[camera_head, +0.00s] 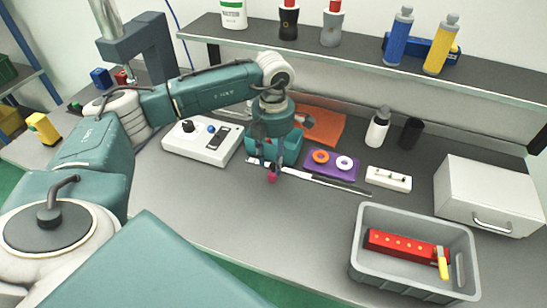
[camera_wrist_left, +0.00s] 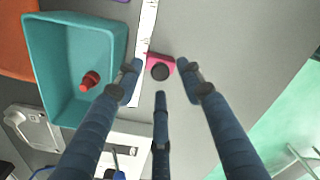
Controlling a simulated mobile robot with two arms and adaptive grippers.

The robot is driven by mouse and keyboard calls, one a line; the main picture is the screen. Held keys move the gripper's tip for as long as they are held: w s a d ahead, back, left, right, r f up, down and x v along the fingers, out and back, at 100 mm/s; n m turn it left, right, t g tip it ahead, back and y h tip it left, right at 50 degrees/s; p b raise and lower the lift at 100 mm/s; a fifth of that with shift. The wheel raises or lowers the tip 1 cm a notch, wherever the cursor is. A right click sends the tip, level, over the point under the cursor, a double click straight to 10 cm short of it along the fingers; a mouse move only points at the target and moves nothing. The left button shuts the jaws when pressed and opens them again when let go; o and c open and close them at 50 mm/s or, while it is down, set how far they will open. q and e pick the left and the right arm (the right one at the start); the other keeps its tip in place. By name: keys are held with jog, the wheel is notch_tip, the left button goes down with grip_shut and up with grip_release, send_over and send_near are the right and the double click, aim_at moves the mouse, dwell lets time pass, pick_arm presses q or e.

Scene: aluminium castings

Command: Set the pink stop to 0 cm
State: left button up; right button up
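The pink stop (camera_head: 272,177) sits at the left part of the ruler (camera_head: 325,181), which lies on the grey bench. In the left wrist view the pink stop (camera_wrist_left: 160,66) has a dark round knob and lies at the edge of the white ruler (camera_wrist_left: 147,35). The ruler's numbers are too small to read. My left gripper (camera_head: 269,165) is above the stop, pointing down. In the left wrist view its fingers (camera_wrist_left: 158,72) are spread to either side of the stop, with gaps showing, and hold nothing. My right gripper is in neither view.
A teal bin (camera_wrist_left: 72,105) with a red part stands close beside the ruler. A white control box (camera_head: 202,142) is left of the gripper. A purple tray (camera_head: 332,166) with two rings lies behind the ruler. A grey crate (camera_head: 362,241) stands front right. The bench before the ruler is clear.

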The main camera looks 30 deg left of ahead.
pick_arm(q)
jog(key=shift+f, duration=0.55)
grip_shut()
jog(key=a, duration=0.3)
jog(key=s+a+b, duration=0.1)
jog(key=a, duration=0.2)
jog(key=s+a+b, duration=0.1)
jog(key=a, duration=0.1)
jog(key=shift+a, duration=0.4)
jog(key=shift+d+r, duration=0.1)
grip_release()
jog(key=shift+s, duration=0.1)
